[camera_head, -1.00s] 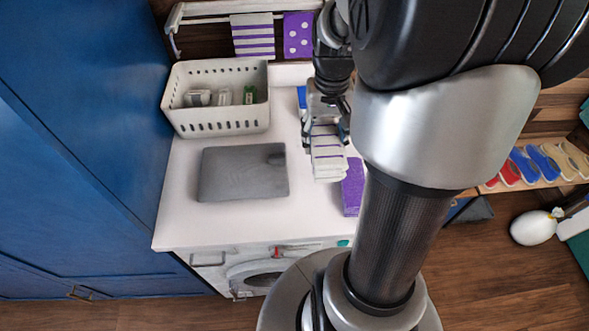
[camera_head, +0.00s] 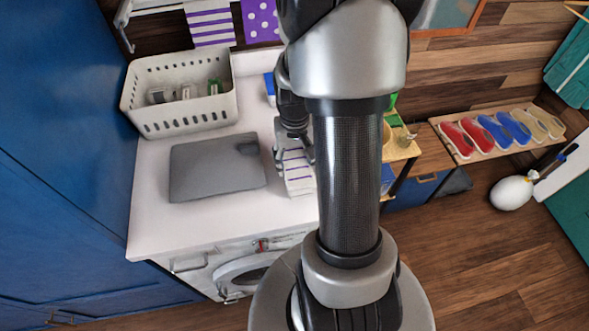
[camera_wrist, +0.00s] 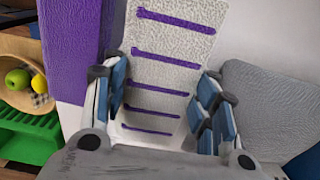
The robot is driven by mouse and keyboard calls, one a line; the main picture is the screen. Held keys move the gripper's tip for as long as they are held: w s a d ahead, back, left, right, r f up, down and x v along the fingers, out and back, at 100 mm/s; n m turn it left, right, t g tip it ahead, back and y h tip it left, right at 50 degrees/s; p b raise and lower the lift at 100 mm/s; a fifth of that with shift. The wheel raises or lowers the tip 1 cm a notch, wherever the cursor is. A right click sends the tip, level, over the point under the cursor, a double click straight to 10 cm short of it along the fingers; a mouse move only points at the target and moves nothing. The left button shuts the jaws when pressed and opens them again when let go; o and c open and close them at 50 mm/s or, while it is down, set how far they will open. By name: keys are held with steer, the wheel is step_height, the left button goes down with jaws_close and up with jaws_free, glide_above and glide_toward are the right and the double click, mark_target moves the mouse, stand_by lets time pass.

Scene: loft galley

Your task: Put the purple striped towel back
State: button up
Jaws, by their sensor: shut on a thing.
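A white towel with purple stripes (camera_head: 298,172) is in my gripper (camera_head: 294,150), over the right part of the white counter. In the wrist view the striped towel (camera_wrist: 165,70) stretches away between the two blue-padded fingers of my gripper (camera_wrist: 160,100), which are shut on it. I cannot tell whether its lower end touches the counter. Another white towel with purple stripes (camera_head: 210,24) hangs at the back wall, beside a purple towel with white dots (camera_head: 262,20). The rail (camera_head: 160,8) shows only in part at the top edge.
A plain purple cloth (camera_wrist: 68,45) lies beside the held towel; my arm hides it in the head view. A pale basket (camera_head: 185,122) and a dark grey flat thing (camera_head: 215,168) occupy the counter (camera_head: 160,225). A shoe rack (camera_head: 470,152) stands right.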

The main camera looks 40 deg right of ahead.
steer(key=shift+f+b, duration=0.4)
steer(key=shift+f, duration=1.4)
steer(key=shift+f, duration=0.15)
steer(key=o, duration=1)
